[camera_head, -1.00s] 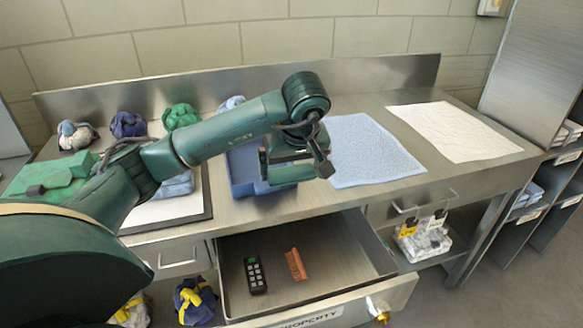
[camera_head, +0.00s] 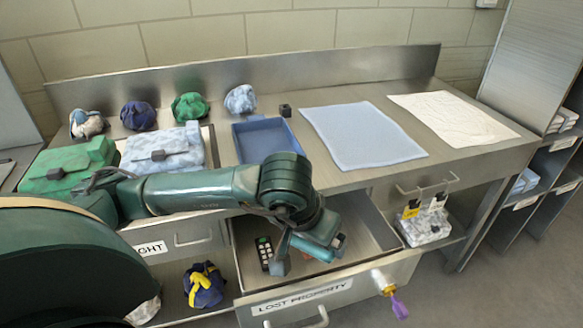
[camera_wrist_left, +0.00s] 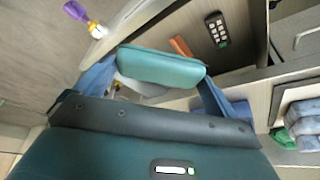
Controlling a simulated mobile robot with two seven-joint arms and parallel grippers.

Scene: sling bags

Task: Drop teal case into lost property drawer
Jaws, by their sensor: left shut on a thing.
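The teal case (camera_wrist_left: 160,68) is clamped between the two blue fingers of my left gripper (camera_wrist_left: 155,75) in the left wrist view. The drawer is pulled out below the bench and carries a "LOST PROPERTY" label (camera_head: 302,297). Whether the case touches the drawer floor cannot be told. My right gripper is not in view.
In the drawer lie a black remote (camera_head: 265,253) and an orange-brown brush (camera_wrist_left: 182,47). A key with a purple tag (camera_head: 398,303) hangs at the drawer front. On the bench are an empty blue tray (camera_head: 240,150), a blue towel (camera_head: 365,135) and bags, including a green one (camera_head: 65,167).

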